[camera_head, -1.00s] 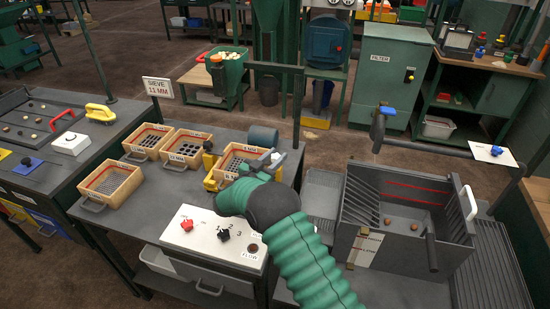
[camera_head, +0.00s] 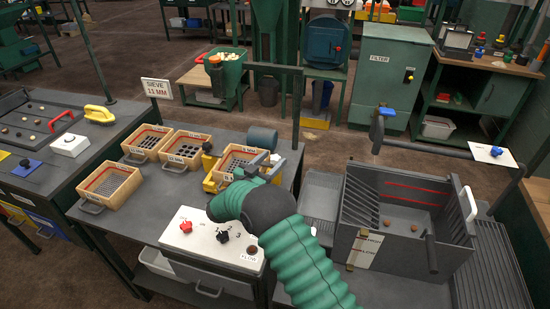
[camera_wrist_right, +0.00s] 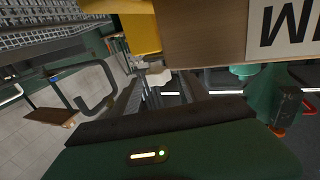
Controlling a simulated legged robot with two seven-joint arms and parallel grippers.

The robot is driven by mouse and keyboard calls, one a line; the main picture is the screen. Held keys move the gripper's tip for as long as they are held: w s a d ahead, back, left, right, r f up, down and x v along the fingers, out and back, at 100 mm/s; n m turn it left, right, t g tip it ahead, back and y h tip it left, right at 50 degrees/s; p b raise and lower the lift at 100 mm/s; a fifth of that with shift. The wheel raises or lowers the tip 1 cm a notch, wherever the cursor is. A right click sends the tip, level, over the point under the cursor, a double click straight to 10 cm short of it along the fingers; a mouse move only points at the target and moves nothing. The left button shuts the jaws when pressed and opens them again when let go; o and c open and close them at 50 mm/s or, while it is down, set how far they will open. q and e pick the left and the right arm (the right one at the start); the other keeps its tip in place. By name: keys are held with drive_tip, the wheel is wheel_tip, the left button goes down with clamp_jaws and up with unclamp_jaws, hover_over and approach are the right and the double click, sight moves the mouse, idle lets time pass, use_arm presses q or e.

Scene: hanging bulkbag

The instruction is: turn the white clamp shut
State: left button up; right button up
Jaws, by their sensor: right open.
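The white clamp shows in the right wrist view as a small pale piece (camera_wrist_right: 158,77) beyond my right gripper's fingers, roughly in line with the gap between them. In the head view a small whitish piece (camera_head: 275,158) sits beside the rightmost sieve box (camera_head: 234,158), close to my gripper. My right gripper (camera_head: 257,165) is open, at the right end of that box, which sits in a yellow holder (camera_head: 210,182). The fingers also show in the wrist view (camera_wrist_right: 165,92). My green arm hides part of the holder. I cannot tell whether the fingers touch the clamp. My left gripper is out of view.
Two more sieve boxes (camera_head: 185,148) (camera_head: 147,141) and one in front (camera_head: 111,186) stand on the grey bench. A white panel with red and black knobs (camera_head: 205,240) lies just below my arm. A dark post stands behind the holder. A grey bin (camera_head: 405,190) is on the right.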

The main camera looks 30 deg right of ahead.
drive_tip(key=v, duration=1.4)
drive_tip(key=shift+a, duration=0.3)
